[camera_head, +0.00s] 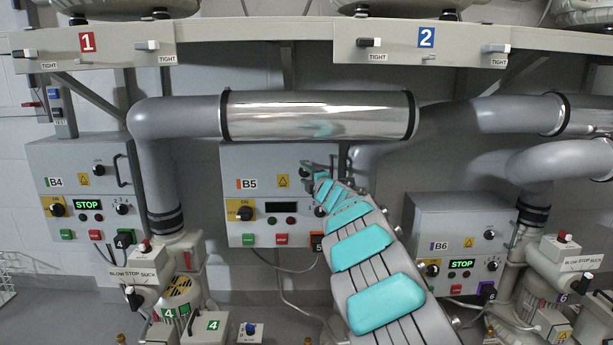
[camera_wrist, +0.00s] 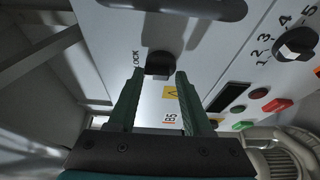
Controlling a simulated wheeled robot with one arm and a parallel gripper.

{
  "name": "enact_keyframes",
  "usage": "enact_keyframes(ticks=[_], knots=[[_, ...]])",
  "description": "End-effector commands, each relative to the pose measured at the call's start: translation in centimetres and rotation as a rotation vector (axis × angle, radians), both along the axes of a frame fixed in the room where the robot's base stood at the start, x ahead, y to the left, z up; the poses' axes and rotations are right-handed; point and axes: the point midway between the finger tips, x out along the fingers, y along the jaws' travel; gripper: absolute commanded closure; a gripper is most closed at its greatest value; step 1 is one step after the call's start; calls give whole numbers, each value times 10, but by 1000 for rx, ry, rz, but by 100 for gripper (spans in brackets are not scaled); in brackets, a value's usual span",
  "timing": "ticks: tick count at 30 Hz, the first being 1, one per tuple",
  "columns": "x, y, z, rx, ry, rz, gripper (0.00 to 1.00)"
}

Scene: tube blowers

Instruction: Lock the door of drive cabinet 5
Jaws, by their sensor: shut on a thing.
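Drive cabinet 5 (camera_head: 235,165), labelled B5, is a grey box on the wall under a shiny pipe. Its door looks closed and its display (camera_head: 282,208) is dark. My gripper (camera_head: 318,172) is at the upper right of its door. In the wrist view my gripper (camera_wrist: 160,74) has its two green fingers on either side of a black lock knob (camera_wrist: 158,62), shut on it. The word LOCK is printed beside the knob. The fingers and arm hide much of the knob and the door's right side in the head view.
A black door handle (camera_wrist: 180,6) and a numbered selector knob (camera_wrist: 296,43) are close to my gripper. The shiny pipe (camera_head: 320,115) runs just above the cabinet. Cabinets B4 (camera_head: 75,160) and B6 (camera_head: 450,220) stand on either side, both displays reading STOP.

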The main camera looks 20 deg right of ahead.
Motion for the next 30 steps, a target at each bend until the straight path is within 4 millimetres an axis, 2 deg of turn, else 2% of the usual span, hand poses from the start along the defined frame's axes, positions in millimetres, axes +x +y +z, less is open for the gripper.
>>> enact_keyframes(ticks=[1,11,12,16,30], knots=[[-1,-2,14,0,-20,-2,100],[-1,-1,15,-1,-21,0,100],[-1,-1,15,-1,-21,0,47],[-1,0,13,-1,-17,0,32],[0,0,5,-2,-6,0,31]])
